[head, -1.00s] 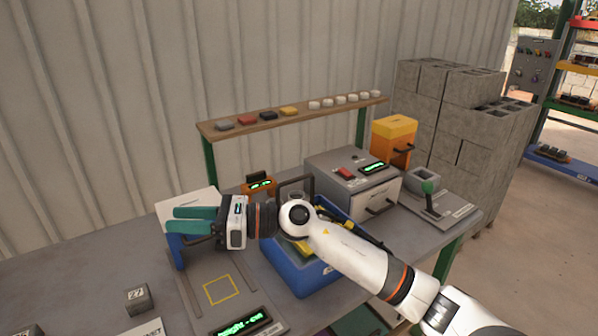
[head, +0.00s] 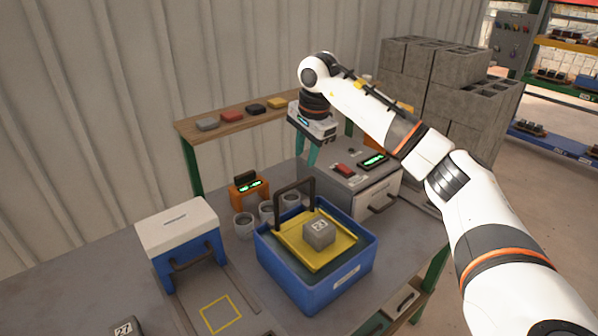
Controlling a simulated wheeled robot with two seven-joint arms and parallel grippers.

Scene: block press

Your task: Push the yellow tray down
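The yellow tray (head: 290,229) sits inside a blue bin (head: 311,294) on the workbench, below the bin's rim. A grey numbered block (head: 319,234) rests on the tray. A dark upright handle (head: 281,193) stands at the tray's back left side. My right gripper (head: 307,158) is raised behind and above the bin, with its teal fingers pointing down, apart and with nothing seen between them. It is clear of the tray and the handle. My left gripper is not in view.
A white-lidded blue box (head: 178,228) stands left of the bin. Grey cups (head: 243,226) and an orange display (head: 248,188) are behind it. A grey machine (head: 352,184) stands behind right. Another numbered block (head: 126,327) lies at front left, near a yellow-outlined square (head: 221,314).

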